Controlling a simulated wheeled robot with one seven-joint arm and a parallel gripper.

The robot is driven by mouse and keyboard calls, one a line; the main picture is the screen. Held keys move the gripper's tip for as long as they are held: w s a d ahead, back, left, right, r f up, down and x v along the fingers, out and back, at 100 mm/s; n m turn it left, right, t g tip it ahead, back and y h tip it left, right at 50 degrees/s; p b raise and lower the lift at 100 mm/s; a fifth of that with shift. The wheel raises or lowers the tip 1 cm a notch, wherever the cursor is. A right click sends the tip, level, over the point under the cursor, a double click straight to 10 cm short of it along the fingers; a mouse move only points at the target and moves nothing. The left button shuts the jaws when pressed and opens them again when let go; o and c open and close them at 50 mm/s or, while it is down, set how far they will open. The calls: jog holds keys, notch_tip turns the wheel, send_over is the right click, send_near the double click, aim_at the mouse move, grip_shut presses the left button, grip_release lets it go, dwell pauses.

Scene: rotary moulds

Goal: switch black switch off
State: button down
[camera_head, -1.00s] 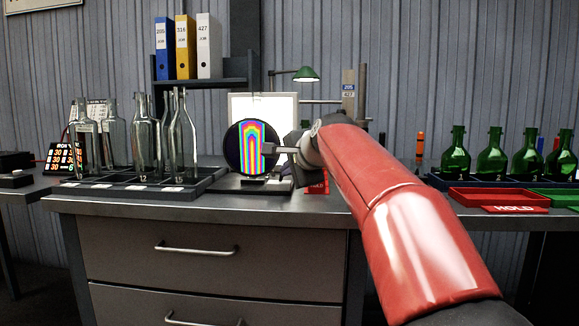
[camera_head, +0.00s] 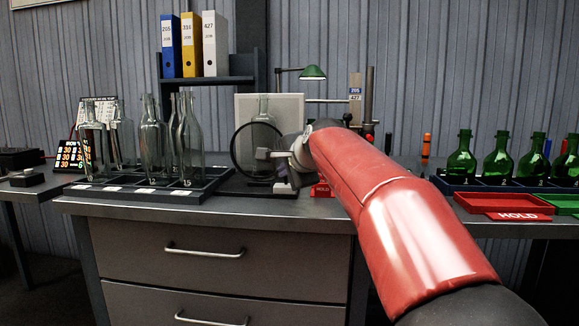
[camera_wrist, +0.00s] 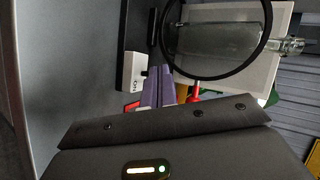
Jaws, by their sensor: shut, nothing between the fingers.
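A round dark-rimmed filter (camera_head: 234,150) stands on the desk in front of a pale panel (camera_head: 290,108); a clear bottle shows through and above it. The rim (camera_wrist: 171,57) and panel (camera_wrist: 279,35) also show in the wrist view. There a small white labelled box (camera_wrist: 132,70) sits on a dark base (camera_wrist: 134,35). A small dark piece on its right side may be the black switch; it is too small to be sure. My gripper (camera_head: 262,154) is shut and empty in front of the filter's right side. In the wrist view its fingertips (camera_wrist: 158,72) are close beside the box; contact is unclear.
Clear bottles stand in a dark tray (camera_head: 90,193) on the left. Green bottles (camera_head: 461,160) stand behind a red tray (camera_head: 503,203) on the right. A green lamp (camera_head: 313,72) hangs behind my arm.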

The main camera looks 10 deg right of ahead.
dwell(0.3)
jog(key=shift+r+p, duration=0.8)
jog(key=shift+p, duration=0.05)
